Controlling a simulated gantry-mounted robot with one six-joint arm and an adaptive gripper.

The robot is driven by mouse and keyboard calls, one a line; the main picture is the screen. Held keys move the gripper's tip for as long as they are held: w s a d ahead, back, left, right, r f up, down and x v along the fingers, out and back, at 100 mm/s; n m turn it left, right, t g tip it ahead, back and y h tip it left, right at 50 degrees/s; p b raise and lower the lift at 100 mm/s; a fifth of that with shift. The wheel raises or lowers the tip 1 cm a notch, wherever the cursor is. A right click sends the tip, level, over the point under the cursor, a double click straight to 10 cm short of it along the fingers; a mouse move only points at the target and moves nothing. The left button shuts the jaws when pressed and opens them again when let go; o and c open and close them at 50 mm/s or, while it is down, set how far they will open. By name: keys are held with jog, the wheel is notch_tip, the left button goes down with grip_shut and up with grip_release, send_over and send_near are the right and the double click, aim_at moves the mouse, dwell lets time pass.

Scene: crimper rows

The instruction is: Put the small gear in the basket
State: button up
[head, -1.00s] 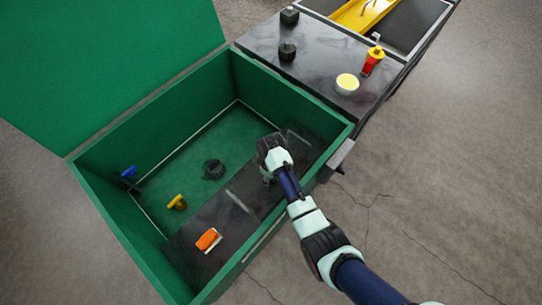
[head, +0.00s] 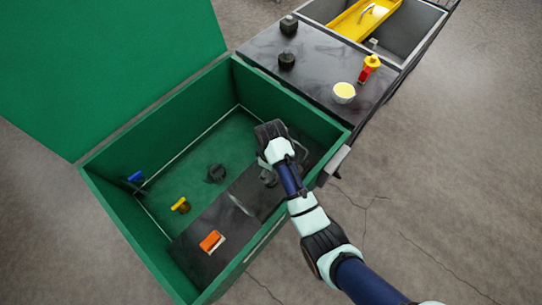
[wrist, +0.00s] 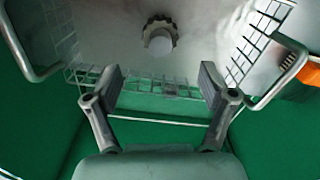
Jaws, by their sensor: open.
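A gear (wrist: 158,35) with a dark toothed rim and a pale round hub shows in the wrist view, inside the outline of a wire mesh basket (wrist: 90,77). It looks to rest on the basket's bottom, though I cannot be sure. In the head view the basket is mostly hidden behind my arm. My gripper (wrist: 160,82) is open and empty, with its fingers over the basket's near mesh side, apart from the gear. In the head view my gripper (head: 268,178) is over the shelf inside the green box. Another dark gear-like piece (head: 216,173) lies on the box's green floor.
The green box (head: 130,228) has tall walls. A blue-handled piece (head: 136,176) and a yellow-handled piece (head: 181,204) are at its left. An orange brush-like piece (head: 211,241) lies on the dark shelf. A dark table (head: 320,82) beyond holds several small objects.

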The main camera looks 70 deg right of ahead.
jog(key=shift+r, duration=0.75)
jog(key=w+a+r+n+t+h, duration=0.1)
jog(key=w+a+r+t, duration=0.3)
jog(key=w+a+r, duration=0.5)
jog(key=w+a+r+n+t+h, duration=0.1)
jog(key=w+a+r+t, duration=0.2)
jog(key=w+a+r, duration=0.6)
jog(key=s+a+r+t+y, duration=0.1)
jog(key=s+a+r+t, duration=0.15)
jog(key=a+r, duration=0.4)
jog(key=s+a+r+t+y, duration=0.1)
jog(key=s+a+r+t, duration=0.15)
jog(key=a, duration=0.75)
notch_tip(320, 180, up, 36)
jog(key=p, duration=3.5)
jog(key=shift+w+r+t+p, duration=0.25)
jog(key=shift+t+p, duration=0.1)
jog(key=shift+t, duration=0.05)
